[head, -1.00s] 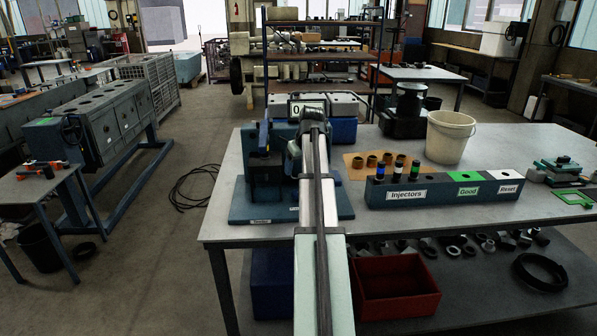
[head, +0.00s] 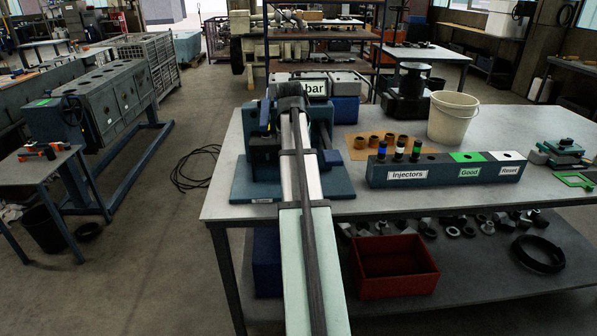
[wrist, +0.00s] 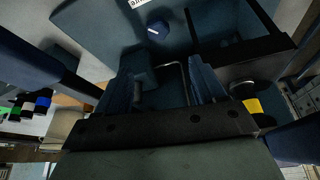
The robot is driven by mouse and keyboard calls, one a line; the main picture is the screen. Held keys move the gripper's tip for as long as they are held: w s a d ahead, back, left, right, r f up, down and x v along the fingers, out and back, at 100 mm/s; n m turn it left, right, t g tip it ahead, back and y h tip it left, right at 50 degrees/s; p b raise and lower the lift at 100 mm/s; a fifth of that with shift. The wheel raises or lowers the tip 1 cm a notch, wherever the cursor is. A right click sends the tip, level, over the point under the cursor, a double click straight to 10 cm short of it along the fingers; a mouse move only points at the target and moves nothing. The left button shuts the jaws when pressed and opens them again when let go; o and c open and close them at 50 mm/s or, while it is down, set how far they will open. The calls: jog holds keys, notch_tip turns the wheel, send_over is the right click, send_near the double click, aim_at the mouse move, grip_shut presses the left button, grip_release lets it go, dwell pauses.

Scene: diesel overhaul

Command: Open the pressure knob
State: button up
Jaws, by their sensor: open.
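The blue tester (head: 238,188) stands at the left end of the workbench, with a display reading "bar" (head: 315,88) behind it. My arm reaches over the tester and hides part of it; my gripper's fingers are hidden in the head view. In the wrist view my gripper (wrist: 165,85) is open, its two blue fingers apart with nothing clearly held between them. A small dark blue knob (wrist: 158,29) with a white mark lies beyond the fingertips, apart from them; it looks like the pressure knob. A bent grey rod (wrist: 185,75) shows between the fingers.
The injector rack (head: 440,172) with several capped injectors stands right of the tester. A white bucket (head: 452,118) is behind it. A red bin (head: 395,268) sits on the lower shelf. A yellow-banded dark part (wrist: 252,105) is close to the right finger in the wrist view.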

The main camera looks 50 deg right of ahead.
jog(key=shift+m, duration=0.7)
jog(key=x, duration=1.4)
jog(key=shift+s+a+f, duration=0.2)
jog(key=shift+s+a, duration=0.1)
jog(key=shift+a, duration=0.05)
jog(key=shift+c, duration=0.2)
jog(key=c, duration=1)
jog(key=shift+n, duration=0.4)
jog(key=n, duration=0.2)
jog(key=shift+s+n+t+y, duration=0.15)
jog(key=shift+n+t+y, duration=0.15)
jog(key=shift+n+t, duration=0.1)
jog(key=shift+d+n+t+y, duration=0.1)
jog(key=shift+n+t+y, duration=0.4)
jog(key=shift+n, duration=1.3)
